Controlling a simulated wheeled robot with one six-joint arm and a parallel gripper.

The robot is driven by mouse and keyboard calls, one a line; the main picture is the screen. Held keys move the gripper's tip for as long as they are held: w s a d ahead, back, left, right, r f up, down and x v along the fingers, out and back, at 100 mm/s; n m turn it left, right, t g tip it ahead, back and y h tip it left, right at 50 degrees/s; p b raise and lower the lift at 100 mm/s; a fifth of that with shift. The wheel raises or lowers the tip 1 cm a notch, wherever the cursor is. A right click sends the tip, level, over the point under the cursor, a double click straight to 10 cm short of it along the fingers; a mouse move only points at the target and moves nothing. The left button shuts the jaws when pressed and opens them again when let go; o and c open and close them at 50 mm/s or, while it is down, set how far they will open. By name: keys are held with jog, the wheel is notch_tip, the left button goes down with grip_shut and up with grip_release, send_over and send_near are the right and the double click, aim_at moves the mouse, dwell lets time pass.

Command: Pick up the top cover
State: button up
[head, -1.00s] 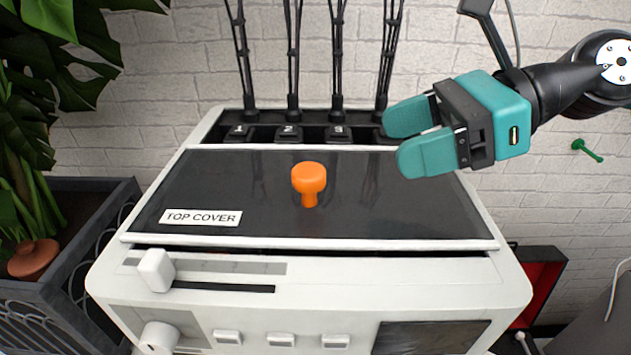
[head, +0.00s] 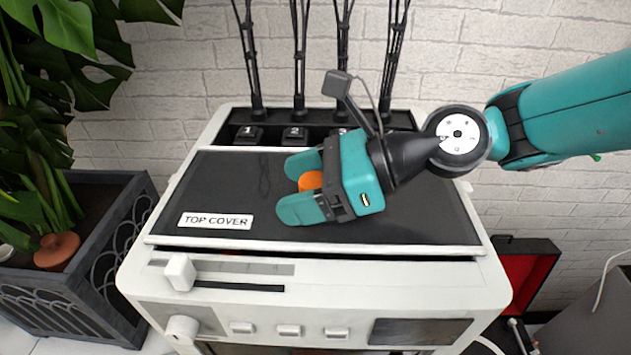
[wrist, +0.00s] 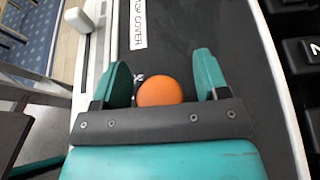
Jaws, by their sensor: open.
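The top cover (head: 400,222) is a dark panel with a white rim and a "TOP COVER" label (head: 215,221), lying on the white machine. The label also shows in the wrist view (wrist: 138,25). An orange knob (head: 311,181) stands up from the middle of the cover. My gripper (head: 297,188) is over the cover, with its teal fingers open on either side of the knob. In the wrist view the knob (wrist: 160,91) sits between the open fingers (wrist: 162,75), with a gap on both sides. The knob's stem is hidden.
Black numbered slots with cables (head: 295,134) run along the machine's back. A white slider (head: 180,272) and buttons (head: 289,330) are on its front. A planter (head: 110,205) stands at left, and an open red-lined case (head: 525,280) at right.

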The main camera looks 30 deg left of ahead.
jog(key=shift+c, duration=0.5)
jog(key=c, duration=1.1)
grip_shut()
jog(key=shift+r, duration=0.15)
